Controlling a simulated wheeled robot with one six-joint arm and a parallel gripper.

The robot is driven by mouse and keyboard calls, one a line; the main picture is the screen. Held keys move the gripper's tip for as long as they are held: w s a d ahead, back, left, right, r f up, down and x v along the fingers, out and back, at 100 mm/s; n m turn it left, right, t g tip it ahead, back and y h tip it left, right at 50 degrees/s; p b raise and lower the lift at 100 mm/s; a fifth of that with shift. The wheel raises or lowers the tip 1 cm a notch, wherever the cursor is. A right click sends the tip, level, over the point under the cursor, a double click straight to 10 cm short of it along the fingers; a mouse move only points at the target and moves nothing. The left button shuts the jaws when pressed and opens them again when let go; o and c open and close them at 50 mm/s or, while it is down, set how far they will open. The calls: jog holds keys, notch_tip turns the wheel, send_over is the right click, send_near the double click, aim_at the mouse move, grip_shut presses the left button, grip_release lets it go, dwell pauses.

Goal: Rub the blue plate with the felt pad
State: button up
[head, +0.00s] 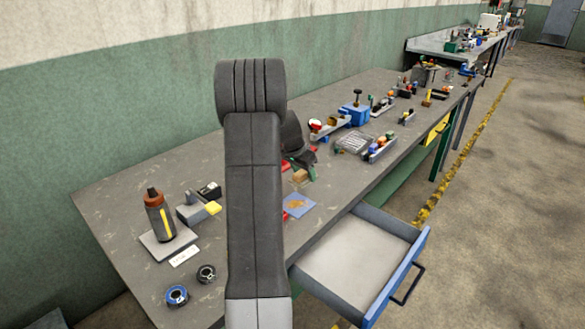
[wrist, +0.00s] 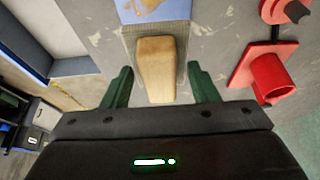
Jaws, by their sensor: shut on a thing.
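The felt pad has a tan wooden block handle (wrist: 157,66) with a grey base beneath it in the wrist view; the tan block also shows in the head view (head: 300,176). My gripper (wrist: 160,74) is shut on the felt pad, with a green finger at each side of the block. In the head view my gripper (head: 304,168) is partly hidden behind my arm. The blue plate (head: 299,205) lies on the bench just nearer than the pad, with a brown-orange stain. Its edge shows beyond the block in the wrist view (wrist: 128,12). Whether the pad touches the bench is unclear.
An open blue drawer (head: 402,285) juts out right of the plate. A red cup-like fixture (wrist: 272,78) stands beside the pad in the wrist view. A bottle (head: 160,215) and tape rolls (head: 177,295) are at left. Several tools and trays fill the farther bench.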

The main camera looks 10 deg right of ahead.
jog(key=shift+s+d+f+b, duration=0.15)
jog(key=shift+f+b, duration=0.25)
jog(key=shift+f, duration=0.35)
jog(key=shift+f+b, duration=1.05)
jog(key=shift+f, duration=1.15)
jog(key=shift+f+b, duration=1)
